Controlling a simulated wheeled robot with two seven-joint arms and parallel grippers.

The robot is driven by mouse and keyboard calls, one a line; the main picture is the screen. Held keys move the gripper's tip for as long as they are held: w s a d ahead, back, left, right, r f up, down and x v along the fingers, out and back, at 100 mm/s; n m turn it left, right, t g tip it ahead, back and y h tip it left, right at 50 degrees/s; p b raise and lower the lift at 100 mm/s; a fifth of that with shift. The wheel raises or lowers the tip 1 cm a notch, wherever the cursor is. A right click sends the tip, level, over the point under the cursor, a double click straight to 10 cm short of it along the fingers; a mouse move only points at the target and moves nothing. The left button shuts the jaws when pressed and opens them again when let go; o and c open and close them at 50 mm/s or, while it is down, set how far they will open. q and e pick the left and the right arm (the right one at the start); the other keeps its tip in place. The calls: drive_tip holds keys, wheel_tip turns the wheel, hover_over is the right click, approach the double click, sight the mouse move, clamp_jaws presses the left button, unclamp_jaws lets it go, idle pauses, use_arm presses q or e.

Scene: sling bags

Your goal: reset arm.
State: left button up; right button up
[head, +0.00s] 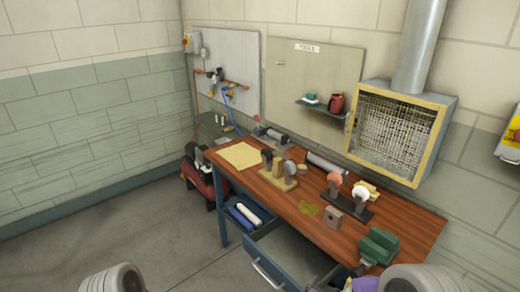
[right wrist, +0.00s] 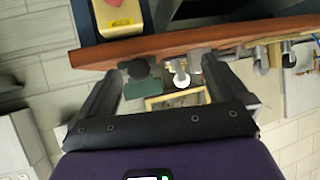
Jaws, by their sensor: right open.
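My right gripper (right wrist: 160,72) is open in the right wrist view, with its two dark fingers spread wide and nothing between them. In the head view, a dark and purple part of my right arm shows at the bottom edge, by the near right end of the workbench (head: 283,203). The bench edge also crosses the right wrist view (right wrist: 200,42), which looks turned over. A green block (head: 378,246) on the bench appears beyond the fingers in the right wrist view (right wrist: 140,82). My left gripper is out of view; only a grey arm link shows at the lower left.
An open drawer (head: 282,262) juts from the bench front. Tool stands (head: 278,182), a dark rack with round heads (head: 345,207) and a yellow sheet (head: 239,155) occupy the top. A mesh-fronted vent box (head: 437,128) hangs above. The floor (head: 150,240) at left is clear.

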drive_tip(key=s+a+f+n+g+y, duration=0.2)
drive_tip(key=s+a+f+y, duration=0.15)
drive_tip(key=f, duration=0.45)
drive_tip(key=s+a+f+n+g+y, duration=0.1)
drive_tip(key=s+a+f+g+y, duration=0.15)
drive_tip(key=s+f+y, duration=0.4)
drive_tip(key=s+a+f+n+g, duration=0.2)
drive_tip(key=s+a+f+g, duration=0.3)
drive_tip(key=s+f, duration=0.45)
use_arm(q)
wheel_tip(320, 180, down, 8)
drive_tip(key=b, duration=0.8)
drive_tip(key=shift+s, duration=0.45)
use_arm(e)
drive_tip(key=shift+y, duration=0.3)
drive_tip(key=f, duration=0.3)
drive_tip(key=s+f, duration=0.1)
drive_tip(key=f, duration=0.1)
drive_tip(key=shift+f, duration=0.35)
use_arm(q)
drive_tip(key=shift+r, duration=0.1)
